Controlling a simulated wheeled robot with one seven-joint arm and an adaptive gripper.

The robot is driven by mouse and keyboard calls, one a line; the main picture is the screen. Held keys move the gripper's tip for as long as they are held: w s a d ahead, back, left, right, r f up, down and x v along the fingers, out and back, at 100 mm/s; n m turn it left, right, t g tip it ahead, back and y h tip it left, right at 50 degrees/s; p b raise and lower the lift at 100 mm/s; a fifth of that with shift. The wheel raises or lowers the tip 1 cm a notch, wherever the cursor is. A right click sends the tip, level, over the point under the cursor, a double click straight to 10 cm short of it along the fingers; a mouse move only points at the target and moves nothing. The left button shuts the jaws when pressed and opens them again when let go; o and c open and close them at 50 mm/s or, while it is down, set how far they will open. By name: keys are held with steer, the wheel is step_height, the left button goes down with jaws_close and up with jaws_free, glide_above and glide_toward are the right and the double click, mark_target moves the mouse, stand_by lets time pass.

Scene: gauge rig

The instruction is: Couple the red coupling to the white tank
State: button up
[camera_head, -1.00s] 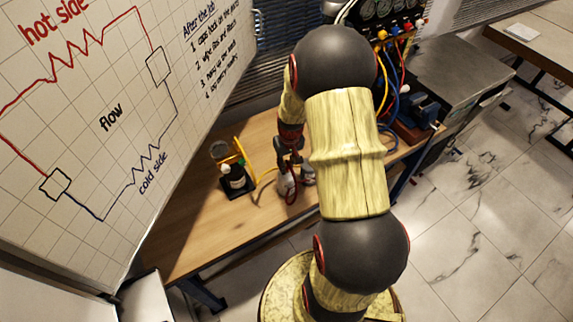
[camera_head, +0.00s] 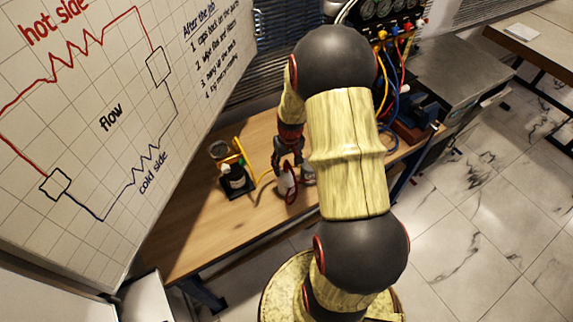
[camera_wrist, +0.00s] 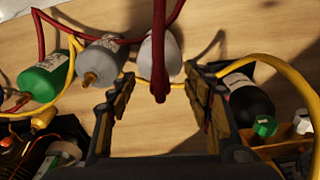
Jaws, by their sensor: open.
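The white tank (camera_wrist: 150,55) lies between and beyond my fingertips in the wrist view. In the wrist view my gripper (camera_wrist: 161,78) is open, with one finger on each side of the coupling and a gap to both.
A grey tank (camera_wrist: 100,60) and a green tank (camera_wrist: 46,74) lie at left. A black bottle (camera_wrist: 248,102) stands at right. A yellow hose (camera_wrist: 262,66) runs across the wooden bench (camera_head: 200,225). A gauge panel with coloured hoses (camera_head: 385,15) is behind my arm.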

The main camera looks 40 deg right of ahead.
step_height(320, 180, up, 12)
steer(key=s, duration=0.1)
steer(key=shift+s+a, duration=0.2)
stand_by(0.4)
steer(key=s+a+r+n+t+b, duration=0.1)
steer(key=s+a+r+b, duration=0.2)
steer(key=a, duration=0.5)
steer(key=s+a+r+n+t+b, duration=0.1)
steer(key=s+a+r+b, duration=0.2)
steer(key=a, duration=0.6)
steer(key=s+a+r+n+t+b, duration=0.2)
steer(key=s+a+r, duration=0.4)
steer(key=a, duration=0.3)
steer(key=shift+s+a+b, duration=0.25)
steer(key=shift+s+b, duration=0.2)
steer(key=shift+b, duration=0.15)
steer(key=shift+c, duration=0.6)
